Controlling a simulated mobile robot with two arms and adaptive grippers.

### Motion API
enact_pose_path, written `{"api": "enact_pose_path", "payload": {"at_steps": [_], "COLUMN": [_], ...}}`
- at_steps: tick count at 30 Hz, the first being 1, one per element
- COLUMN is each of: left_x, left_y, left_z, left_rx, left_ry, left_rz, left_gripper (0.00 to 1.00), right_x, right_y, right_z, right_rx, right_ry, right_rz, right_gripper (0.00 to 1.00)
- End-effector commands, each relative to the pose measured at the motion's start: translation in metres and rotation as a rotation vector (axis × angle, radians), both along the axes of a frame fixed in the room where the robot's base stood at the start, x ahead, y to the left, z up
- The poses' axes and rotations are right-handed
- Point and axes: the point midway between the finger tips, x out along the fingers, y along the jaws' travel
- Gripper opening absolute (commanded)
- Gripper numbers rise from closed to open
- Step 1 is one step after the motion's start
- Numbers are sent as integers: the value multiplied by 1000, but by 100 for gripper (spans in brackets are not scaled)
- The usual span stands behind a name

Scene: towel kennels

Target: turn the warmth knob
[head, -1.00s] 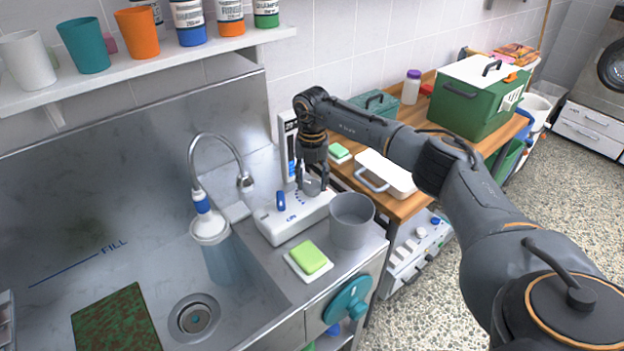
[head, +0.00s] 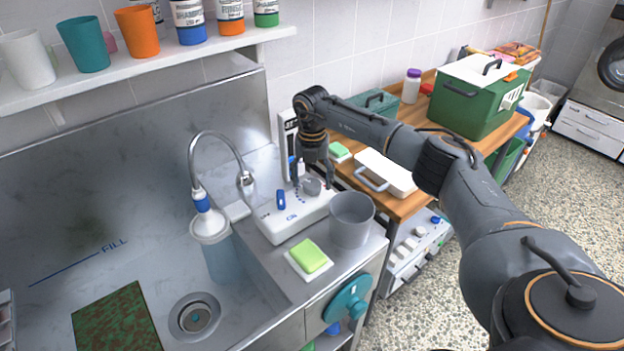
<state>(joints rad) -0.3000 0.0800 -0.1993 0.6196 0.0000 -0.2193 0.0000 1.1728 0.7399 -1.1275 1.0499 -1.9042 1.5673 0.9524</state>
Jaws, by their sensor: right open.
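A white unit (head: 290,222) with an "ON" marking stands on the steel counter, with a blue lever (head: 281,200) on top. A grey round knob (head: 312,187) sits on its top near the back, with small blue marks beside it; I take it as the warmth knob. My right gripper (head: 313,184) points down over the knob, open, with one finger on each side of it. I cannot tell whether the fingers touch the knob. An upright panel (head: 289,135) behind is partly hidden by my right gripper. My left gripper is out of view.
A grey cup (head: 351,218) stands right beside the unit. A green sponge (head: 309,256) lies on a white dish in front. A curved tap (head: 215,145) and a sink (head: 110,255) are at left. A wooden table with boxes is behind my arm.

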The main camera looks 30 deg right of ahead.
Motion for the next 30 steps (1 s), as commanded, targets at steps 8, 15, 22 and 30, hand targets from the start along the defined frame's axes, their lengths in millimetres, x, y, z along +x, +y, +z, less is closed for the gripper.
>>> {"api": "enact_pose_path", "payload": {"at_steps": [8,15,22,30], "left_x": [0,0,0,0], "left_y": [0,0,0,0], "left_z": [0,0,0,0], "left_rx": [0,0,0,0], "left_ry": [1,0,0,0], "left_rz": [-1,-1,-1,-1], "left_gripper": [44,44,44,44], "right_x": [1,1,1,0], "right_y": [-1,0,0,0], "right_z": [32,84,114,120], "right_rx": [-1,1,0,0], "right_ry": [-4,-5,-1,1], "right_rz": [0,-1,-1,0], "right_gripper": [68,68,68,68]}}
